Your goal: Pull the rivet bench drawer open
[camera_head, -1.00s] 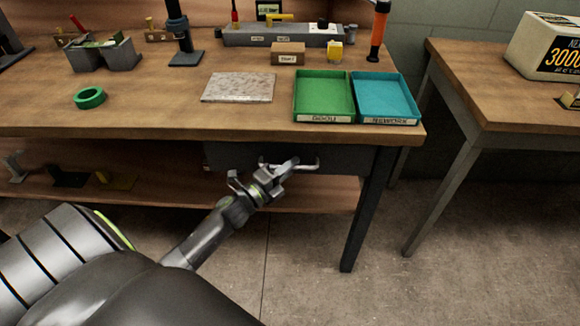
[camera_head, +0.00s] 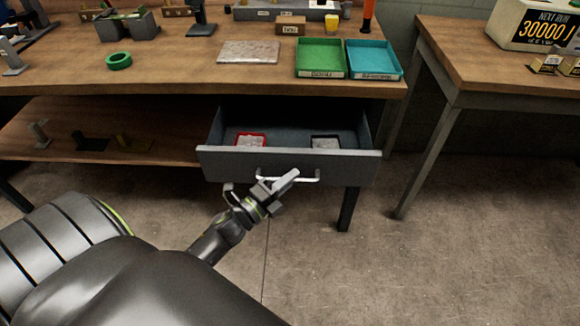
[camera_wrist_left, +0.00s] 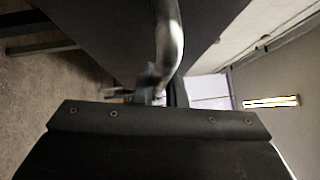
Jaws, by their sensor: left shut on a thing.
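The rivet bench drawer (camera_head: 350,168) is pulled out from under the wooden bench top, and its inside shows. A red-edged item (camera_head: 250,140) and a pale item (camera_head: 326,143) lie in it. A light metal bar handle (camera_head: 305,178) runs across its front. My left gripper (camera_head: 278,187) is at the handle's left part and is shut on it. In the left wrist view the handle (camera_wrist_left: 168,40) runs down between the fingers (camera_wrist_left: 160,92), which are partly hidden by the gripper body. My right gripper is not in view.
On the bench (camera_head: 170,75) are a green tray (camera_head: 320,72), a teal tray (camera_head: 374,74), a grey plate (camera_head: 249,52) and a green ring (camera_head: 119,61). A lower shelf (camera_head: 60,150) is at left. A second table (camera_head: 480,85) stands at right. The floor in front is clear.

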